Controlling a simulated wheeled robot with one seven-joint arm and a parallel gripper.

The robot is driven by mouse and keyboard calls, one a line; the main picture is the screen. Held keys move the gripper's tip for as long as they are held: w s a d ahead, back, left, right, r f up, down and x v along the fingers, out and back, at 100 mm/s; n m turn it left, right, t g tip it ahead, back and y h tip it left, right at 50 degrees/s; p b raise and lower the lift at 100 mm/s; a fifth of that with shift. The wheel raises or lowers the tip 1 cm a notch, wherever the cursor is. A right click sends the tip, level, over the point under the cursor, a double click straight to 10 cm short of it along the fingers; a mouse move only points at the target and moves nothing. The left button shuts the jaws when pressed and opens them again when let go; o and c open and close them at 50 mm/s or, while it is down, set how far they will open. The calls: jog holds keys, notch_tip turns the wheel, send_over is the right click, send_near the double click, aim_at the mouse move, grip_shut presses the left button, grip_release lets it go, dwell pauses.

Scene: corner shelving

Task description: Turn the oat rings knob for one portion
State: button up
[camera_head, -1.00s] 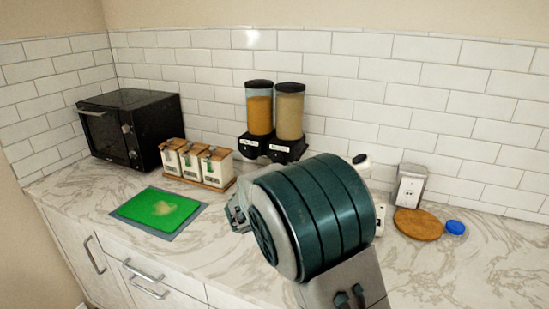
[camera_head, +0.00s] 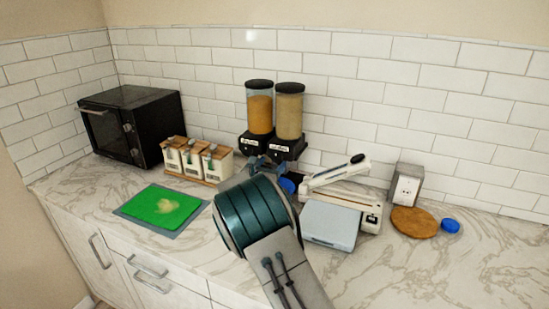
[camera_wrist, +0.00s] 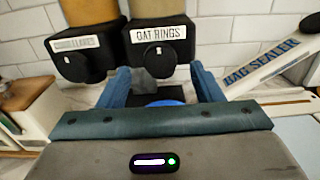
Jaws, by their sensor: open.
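The oat rings dispenser (camera_head: 289,112), a clear cylinder of beige cereal on a black base, stands at the wall. Its "OAT RINGS" label (camera_wrist: 159,34) and round black knob (camera_wrist: 160,60) show in the wrist view. My gripper (camera_wrist: 163,80) is open, with its blue fingers apart left and right of the knob in that view. Nothing is seen held. Whether the fingers touch the knob cannot be told. In the head view my gripper (camera_head: 266,168) is in front of the dispenser bases, partly hidden by my wrist.
A second dispenser (camera_head: 259,110) with orange cereal adjoins on the left; its knob (camera_wrist: 74,67) is close to my left finger. The bag sealer (camera_head: 340,172) stands close on the right. A blue item (camera_wrist: 165,103) lies below the fingers. Three canisters (camera_head: 196,160) stand left.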

aim_at(277, 156)
jog(key=shift+x, duration=1.4)
jog(key=shift+c, duration=0.3)
jog(key=c, duration=0.9)
jog(key=shift+c, duration=0.2)
jog(key=shift+f+m+b, duration=0.2)
jog(key=shift+m+b, duration=0.1)
jog(key=shift+b, duration=0.4)
